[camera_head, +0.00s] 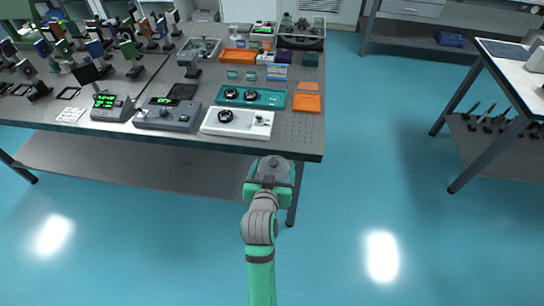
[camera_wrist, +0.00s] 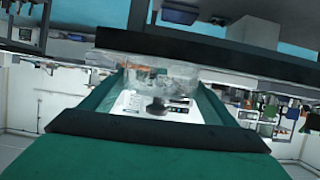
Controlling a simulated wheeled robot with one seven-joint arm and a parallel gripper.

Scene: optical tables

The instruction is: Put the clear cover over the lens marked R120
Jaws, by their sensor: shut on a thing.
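My gripper (camera_wrist: 165,85) is shut on a see-through piece, which looks like the clear cover (camera_wrist: 150,72), between its two dark finger pads in the wrist view. Behind it in that view is a white surface with a dark round piece (camera_wrist: 156,108). In the head view my wrist is at the table's front edge, and it hides the fingers and the cover. A white tray (camera_head: 210,124) on the table holds a black ringed lens (camera_head: 226,116). A teal tray (camera_head: 275,99) behind it holds two more black ringed lenses (camera_head: 231,94). No R120 marking is readable.
Grey instrument boxes with green displays (camera_head: 166,115) stand left of the white tray. Orange pieces (camera_head: 306,102) lie at the right edge. Many posts with optics (camera_head: 85,73) crowd the left. Open blue floor (camera_head: 380,150) lies right of the table, before another bench (camera_head: 515,70).

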